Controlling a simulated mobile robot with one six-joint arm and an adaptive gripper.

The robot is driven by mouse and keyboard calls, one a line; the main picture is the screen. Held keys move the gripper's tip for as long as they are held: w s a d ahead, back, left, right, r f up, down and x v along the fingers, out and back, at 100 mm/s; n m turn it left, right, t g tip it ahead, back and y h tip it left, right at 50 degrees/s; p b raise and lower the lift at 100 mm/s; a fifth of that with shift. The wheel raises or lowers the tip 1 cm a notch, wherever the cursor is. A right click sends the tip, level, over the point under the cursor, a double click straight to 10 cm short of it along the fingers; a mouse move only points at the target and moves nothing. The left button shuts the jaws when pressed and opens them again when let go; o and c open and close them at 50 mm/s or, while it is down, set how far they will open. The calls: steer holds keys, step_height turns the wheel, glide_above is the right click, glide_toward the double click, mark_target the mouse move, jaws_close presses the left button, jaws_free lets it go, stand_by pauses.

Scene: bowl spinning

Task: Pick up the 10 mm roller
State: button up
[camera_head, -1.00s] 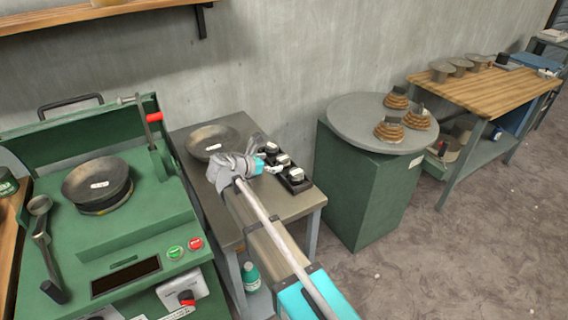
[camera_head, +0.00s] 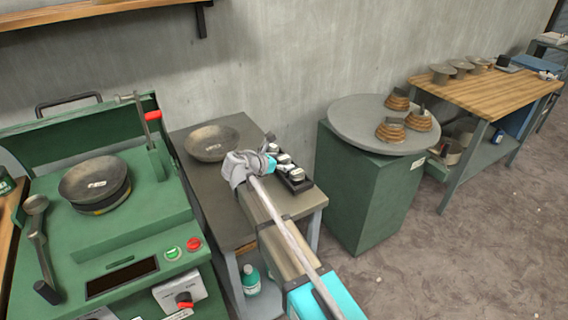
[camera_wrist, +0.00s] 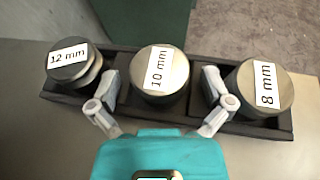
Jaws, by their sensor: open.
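The 10 mm roller (camera_wrist: 158,76) is a metal cylinder with a white label on its round top. It stands in the middle slot of a dark rack (camera_wrist: 200,116), which also shows in the head view (camera_head: 302,185). The 12 mm roller (camera_wrist: 75,64) is in the slot to its left and the 8 mm roller (camera_wrist: 262,86) in the slot to its right. My gripper (camera_wrist: 157,98) is open, with one finger on each side of the 10 mm roller. Whether the fingers touch it cannot be told. In the head view my gripper (camera_head: 268,150) hides part of the rack.
A green machine (camera_head: 140,220) with another bowl (camera_head: 94,181) is at the left. A green pedestal with a round grey top (camera_head: 350,125) stands to the right.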

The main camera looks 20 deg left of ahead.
mark_target(283, 158)
steer(key=c, duration=1.3)
steer(key=shift+r, duration=0.25)
step_height(283, 158, up, 3)
steer(key=p, duration=0.3)
steer(key=shift+s+d+r+p, duration=0.4)
steer(key=shift+s+r+p, duration=1.25)
steer(key=shift+s, duration=0.65)
steer(key=shift+s+d+r+p, duration=0.45)
steer(key=shift+s+r+p, duration=1.2)
steer(key=shift+s, duration=0.6)
steer(key=shift+s+d+r+p, duration=0.4)
steer(key=shift+s+r+p, duration=1.2)
steer(key=shift+s, duration=0.7)
steer(key=shift+f, duration=0.1)
